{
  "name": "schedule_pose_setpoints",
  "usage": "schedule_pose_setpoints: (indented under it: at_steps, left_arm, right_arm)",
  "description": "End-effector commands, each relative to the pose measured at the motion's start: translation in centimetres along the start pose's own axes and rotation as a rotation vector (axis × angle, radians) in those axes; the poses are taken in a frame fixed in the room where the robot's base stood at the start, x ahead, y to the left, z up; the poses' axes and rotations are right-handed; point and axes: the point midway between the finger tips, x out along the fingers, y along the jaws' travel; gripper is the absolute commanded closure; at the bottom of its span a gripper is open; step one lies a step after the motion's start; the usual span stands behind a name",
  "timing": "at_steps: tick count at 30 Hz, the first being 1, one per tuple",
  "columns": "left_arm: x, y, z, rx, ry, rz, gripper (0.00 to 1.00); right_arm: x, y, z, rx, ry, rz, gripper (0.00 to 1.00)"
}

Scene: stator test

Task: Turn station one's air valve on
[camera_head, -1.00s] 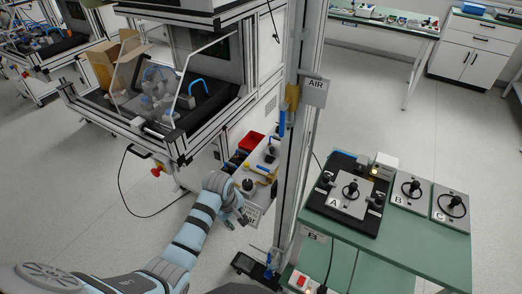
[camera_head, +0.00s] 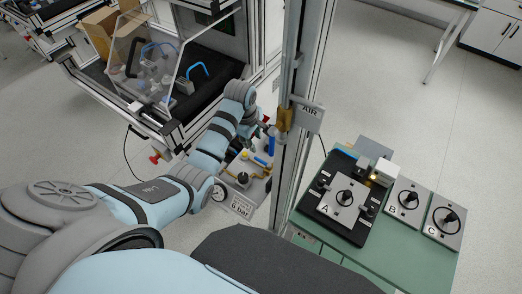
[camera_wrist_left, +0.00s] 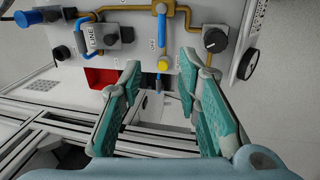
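In the left wrist view a blue lever (camera_wrist_left: 162,30) stands on a pale panel between brass pipes, with a yellow piece (camera_wrist_left: 163,65) below it. In the head view the left gripper (camera_head: 262,128) is near the post, above the panel with the "6 bar" sign (camera_head: 241,207). The AIR sign (camera_head: 308,115) hangs on the post. My right gripper is out of view.
The upright metal post (camera_head: 288,165) stands close right of the left gripper. A machine enclosure (camera_head: 160,60) is on its left. A green bench (camera_head: 420,250) with plates A, B and C is at right. A red bin (camera_wrist_left: 102,78) and a black knob (camera_wrist_left: 215,40) flank the lever.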

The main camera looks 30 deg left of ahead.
Motion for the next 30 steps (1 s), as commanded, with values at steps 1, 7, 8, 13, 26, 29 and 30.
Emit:
schedule_pose_setpoints:
  at_steps: [1,7,8,13,26,29,30]
  left_arm:
    - [1.0,-0.1,0.0,0.000,-0.001,-0.001,0.69]
    - [5.8,-0.2,0.1,0.001,-0.002,-0.004,0.69]
    - [6.6,-0.2,0.1,0.001,-0.001,-0.003,0.69]
    - [10.8,-0.2,0.1,0.001,-0.001,-0.001,0.69]
    - [13.8,0.0,0.0,0.003,0.001,0.002,0.69]
    - [13.8,0.0,0.0,0.003,0.000,0.002,0.69]
    - [13.8,0.0,0.0,0.003,0.000,0.001,0.74]
  right_arm:
    - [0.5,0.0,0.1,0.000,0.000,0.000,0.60]
    - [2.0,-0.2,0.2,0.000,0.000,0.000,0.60]
    - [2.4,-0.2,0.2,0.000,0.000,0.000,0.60]
    - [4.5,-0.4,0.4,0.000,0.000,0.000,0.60]
    - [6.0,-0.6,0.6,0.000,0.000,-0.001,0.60]
    - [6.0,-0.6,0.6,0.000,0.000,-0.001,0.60]
    - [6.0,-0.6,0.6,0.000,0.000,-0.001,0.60]
